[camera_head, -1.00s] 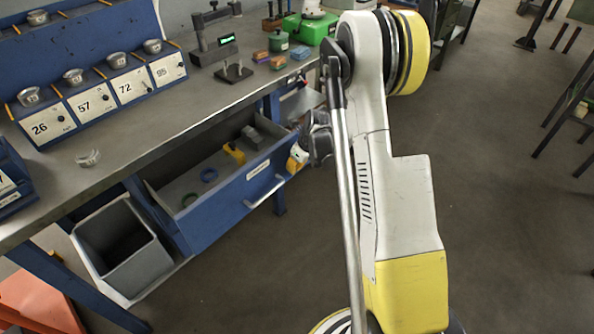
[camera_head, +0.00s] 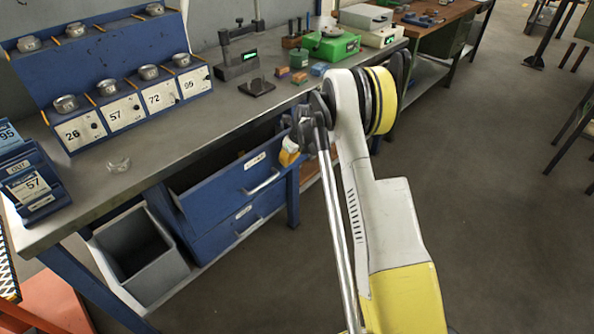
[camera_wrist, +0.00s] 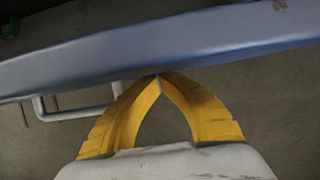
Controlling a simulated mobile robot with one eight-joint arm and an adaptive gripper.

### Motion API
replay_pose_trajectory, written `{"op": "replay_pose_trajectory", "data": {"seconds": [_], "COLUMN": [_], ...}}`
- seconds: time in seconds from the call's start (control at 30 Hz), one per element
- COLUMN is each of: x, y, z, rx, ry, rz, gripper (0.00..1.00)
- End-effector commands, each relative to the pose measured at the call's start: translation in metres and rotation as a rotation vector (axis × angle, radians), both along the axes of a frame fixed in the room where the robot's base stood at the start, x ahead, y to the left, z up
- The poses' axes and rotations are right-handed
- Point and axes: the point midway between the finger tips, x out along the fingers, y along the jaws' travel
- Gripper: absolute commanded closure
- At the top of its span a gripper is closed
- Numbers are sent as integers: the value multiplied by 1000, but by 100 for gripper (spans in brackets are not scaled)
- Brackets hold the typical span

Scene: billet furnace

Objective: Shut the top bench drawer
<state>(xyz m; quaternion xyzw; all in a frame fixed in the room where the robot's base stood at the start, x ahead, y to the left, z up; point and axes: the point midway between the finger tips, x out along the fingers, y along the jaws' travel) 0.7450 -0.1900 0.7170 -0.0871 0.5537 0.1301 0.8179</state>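The top bench drawer (camera_head: 228,190) is blue with a pale label and a silver handle (camera_head: 262,184). It stands partly open, with a narrow dark gap behind its front. My gripper (camera_head: 287,153) is at the right end of the drawer front, near its top edge. In the wrist view, the yellow fingertips (camera_wrist: 160,76) meet and hold nothing. They are against or very close to the blue drawer front (camera_wrist: 200,38); exact contact is unclear. The handle (camera_wrist: 75,112) shows to the left of the fingers. The drawer's contents are mostly hidden.
A lower blue drawer (camera_head: 225,232) sits shut beneath. A grey bin (camera_head: 135,255) stands left of the drawers. The bench top (camera_head: 195,130) carries gauges, numbered blocks and a green device (camera_head: 332,45). The floor on the right is open.

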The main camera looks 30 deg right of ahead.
Motion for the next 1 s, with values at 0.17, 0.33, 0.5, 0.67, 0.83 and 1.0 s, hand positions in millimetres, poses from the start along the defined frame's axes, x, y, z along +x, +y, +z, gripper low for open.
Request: {"op": "replay_pose_trajectory", "data": {"seconds": [0.17, 0.33, 0.5, 0.67, 0.83, 1.0], "x": [27, 42, 47, 47, 47, 42], "y": [9, 13, 15, 15, 15, 9], "z": [0, 0, 0, 0, 0, 0], "rx": [-2, -1, -2, -2, -1, -1], "ry": [-1, 0, -1, -1, 0, 0], "rz": [1, 1, 0, -1, 0, 0], "gripper": [100, 100, 100, 100, 100, 100]}}
